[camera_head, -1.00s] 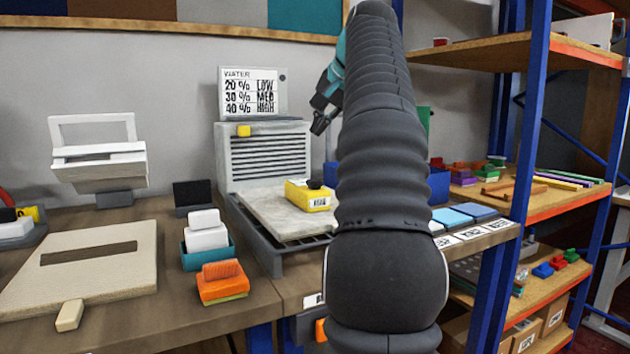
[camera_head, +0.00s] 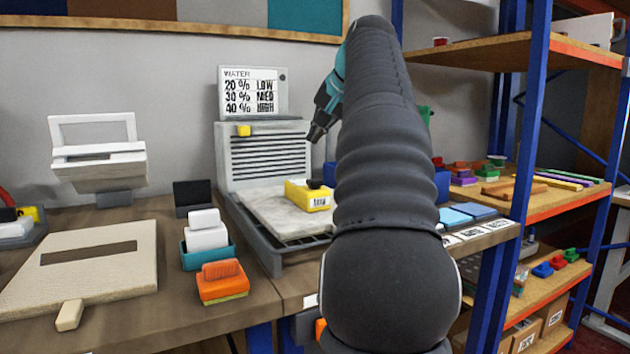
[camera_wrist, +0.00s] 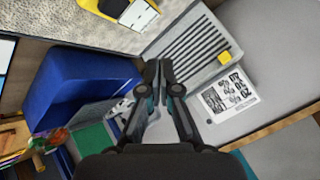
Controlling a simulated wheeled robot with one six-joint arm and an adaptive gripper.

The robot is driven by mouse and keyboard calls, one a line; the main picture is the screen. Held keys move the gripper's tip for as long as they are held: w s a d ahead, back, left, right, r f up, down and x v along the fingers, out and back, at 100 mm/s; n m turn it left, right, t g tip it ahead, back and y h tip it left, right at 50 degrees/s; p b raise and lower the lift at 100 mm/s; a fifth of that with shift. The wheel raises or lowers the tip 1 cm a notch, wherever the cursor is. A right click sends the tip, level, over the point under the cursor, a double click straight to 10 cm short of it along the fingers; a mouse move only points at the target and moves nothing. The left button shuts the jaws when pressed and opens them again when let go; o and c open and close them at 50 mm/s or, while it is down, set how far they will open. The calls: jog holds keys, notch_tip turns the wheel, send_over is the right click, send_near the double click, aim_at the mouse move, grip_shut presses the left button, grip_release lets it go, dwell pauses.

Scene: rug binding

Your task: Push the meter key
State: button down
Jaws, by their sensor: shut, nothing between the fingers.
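The yellow meter (camera_head: 306,197) sits on the pale slab (camera_head: 262,212) of the grey stand, with a white label on its front. A dark raised part (camera_head: 315,184) on its top may be the key; I cannot tell for certain. The meter also shows cut off at the top edge of the wrist view (camera_wrist: 112,8). My gripper (camera_head: 315,133) is shut and empty, in the air above the meter and in front of the louvred panel (camera_head: 268,152). In the wrist view its fingertips (camera_wrist: 158,72) are together and apart from the meter.
A WATER chart (camera_head: 252,92) stands above the louvred panel, which bears a small yellow tab (camera_head: 243,131). A blue bin (camera_wrist: 75,82) is close beside my gripper in the wrist view. The blue-posted shelf (camera_head: 535,110) stands at the right.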

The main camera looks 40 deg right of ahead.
aim_at(317, 180)
jog(key=shift+f+b, duration=2.1)
jog(key=shift+f, duration=1.1)
jog(key=shift+f, duration=0.1)
jog(key=shift+f, duration=0.3)
jog(key=shift+f+b, duration=0.5)
jog(key=shift+f, duration=0.05)
jog(key=shift+r, duration=0.1)
jog(key=shift+r+p, duration=0.85)
jog(key=shift+p, duration=0.2)
notch_tip(317, 180, up, 3)
jog(key=p, duration=0.3)
jog(key=shift+r, duration=1)
